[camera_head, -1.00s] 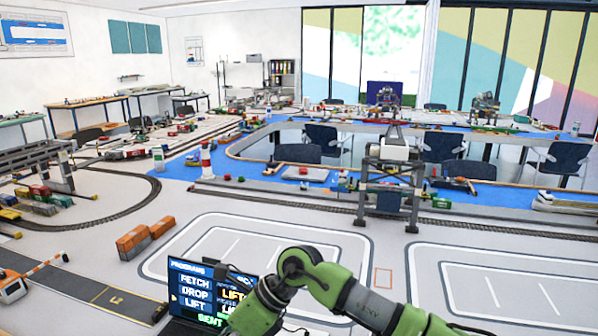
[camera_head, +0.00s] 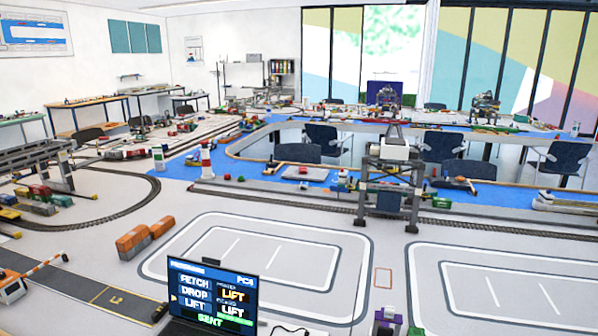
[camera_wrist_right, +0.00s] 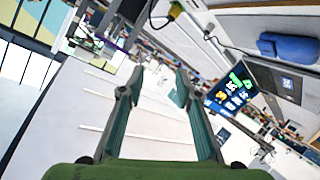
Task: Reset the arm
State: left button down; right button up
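In the head view neither gripper shows, and my green arm is out of the picture. In the right wrist view my right gripper (camera_wrist_right: 157,88) is open, with two teal fingers wide apart and nothing between them. The laptop screen (camera_head: 212,295) stands at the bottom of the head view, showing FETCH, DROP and LIFT rows and a green SENT bar. The screen also shows, tilted, at the right of the right wrist view (camera_wrist_right: 234,90). My left gripper is in neither view.
A gantry crane (camera_head: 391,180) stands over the track at centre right. Orange wagons (camera_head: 145,238) sit left of the white-outlined lot. A barrier (camera_head: 35,275) is at far left. A small grey and purple object (camera_head: 388,320) stands at the bottom edge. The marked lots are clear.

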jog(key=s+d+f+m+g, duration=0.2)
jog(key=s+d+f+g, duration=0.4)
jog(key=s, duration=0.7)
jog(key=s+d+f+m+g, duration=0.1)
jog(key=s+f+m+g, duration=0.25)
jog(key=s+f, duration=0.75)
jog(key=s+f+n+g+b, duration=0.1)
jog(key=s+f+b, duration=0.1)
jog(key=f, duration=1.2)
jog(key=s+f+g+b, duration=0.1)
jog(key=s+f+b, duration=0.15)
jog(key=f, duration=1.25)
jog(key=s+d+f+g+b, duration=0.1)
jog(key=s+d+f+b, duration=0.2)
jog(key=s+f, duration=1.4)
notch_tip(320, 180, down, 3)
jog(key=shift+d+f+h+b, duration=0.1)
jog(key=shift+d+h+b, duration=0.1)
jog(key=shift+h+b, duration=0.35)
